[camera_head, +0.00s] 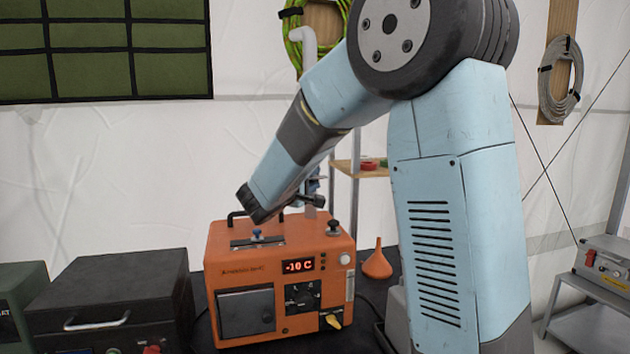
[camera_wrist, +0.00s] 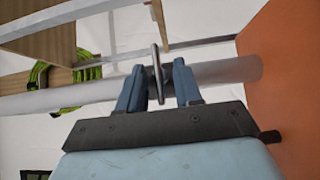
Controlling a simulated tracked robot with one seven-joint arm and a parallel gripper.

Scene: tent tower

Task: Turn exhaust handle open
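The orange heater box (camera_head: 285,255), with a display reading -10 C, stands on a dark surface. A pale exhaust pipe (camera_head: 310,205) rises from its top, partly hidden by my arm. In the wrist view the pipe (camera_wrist: 215,72) runs sideways from the orange box (camera_wrist: 290,70). A thin metal exhaust handle (camera_wrist: 156,62) stands at the pipe. My gripper (camera_wrist: 158,68) has its two blue fingers apart, one on each side of the handle, with visible gaps. In the head view my gripper (camera_head: 314,190) is beside the pipe above the box, its fingers mostly hidden.
A black case (camera_head: 115,305) stands left of the heater. An orange funnel (camera_head: 377,264) stands at its right. A wooden shelf (camera_head: 360,170) is behind. A green coiled cable (camera_head: 294,35) hangs on the back wall. A grey case (camera_head: 605,258) sits at the far right.

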